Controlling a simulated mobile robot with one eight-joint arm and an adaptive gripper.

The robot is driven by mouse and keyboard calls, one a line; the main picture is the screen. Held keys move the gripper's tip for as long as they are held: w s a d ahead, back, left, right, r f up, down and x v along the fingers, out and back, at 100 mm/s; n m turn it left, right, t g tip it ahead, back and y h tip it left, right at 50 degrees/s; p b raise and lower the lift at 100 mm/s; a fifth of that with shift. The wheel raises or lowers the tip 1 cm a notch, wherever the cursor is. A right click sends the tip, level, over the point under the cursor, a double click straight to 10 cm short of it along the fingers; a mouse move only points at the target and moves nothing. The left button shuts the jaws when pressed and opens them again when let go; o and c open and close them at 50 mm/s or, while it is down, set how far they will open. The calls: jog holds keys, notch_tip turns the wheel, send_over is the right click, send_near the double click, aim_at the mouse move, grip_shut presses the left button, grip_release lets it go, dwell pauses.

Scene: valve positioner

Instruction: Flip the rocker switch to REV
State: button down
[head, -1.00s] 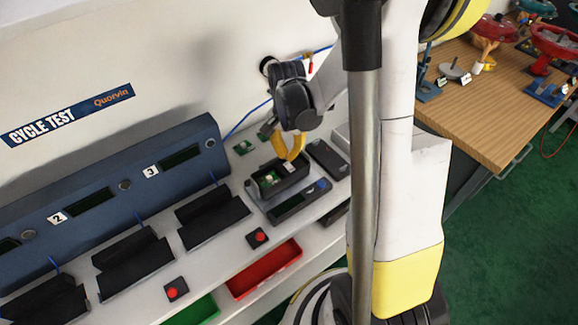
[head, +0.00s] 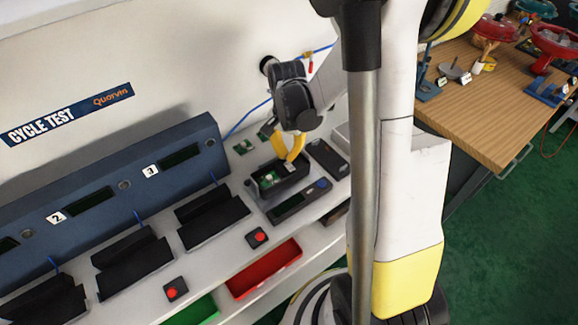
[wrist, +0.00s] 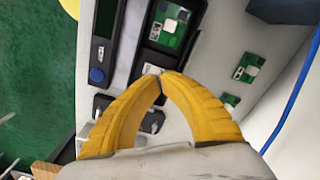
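My gripper (head: 291,158) points down over the open dark housing (head: 262,186) at the right end of the bench. In the wrist view its two yellow fingers arch together and their tips (wrist: 158,73) meet, with nothing visible held between them. The housing (wrist: 140,52) holds a green circuit board (wrist: 174,24) with a white label near the fingertips. I cannot make out a rocker switch or a REV mark; dark parts (wrist: 152,122) show between the fingers. I cannot tell whether the tips touch the housing.
A dark unit with a display and blue knob (wrist: 97,75) lies beside the housing. Loose green boards (wrist: 250,66) lie on the other side. Blue cable (wrist: 298,90) runs nearby. Black fixtures (head: 212,222), red buttons (head: 257,237) and a red tray (head: 263,270) are left.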

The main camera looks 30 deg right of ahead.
aim_at(287, 164)
jog(key=shift+f+b, duration=1.1)
jog(key=shift+f, duration=0.15)
dwell(0.4)
jog(key=shift+r+p, duration=2.5)
jog(key=shift+r, duration=1)
jog(key=shift+a+r, duration=0.15)
jog(key=shift+r, duration=0.05)
jog(key=s+a+r+n+t+b, duration=0.6)
jog(key=s+a+r+n, duration=0.3)
jog(key=a, duration=0.4)
jog(key=s+n+t, duration=0.1)
jog(key=n, duration=0.1)
jog(key=shift+s+r+n, duration=0.3)
jog(key=shift+s, duration=0.1)
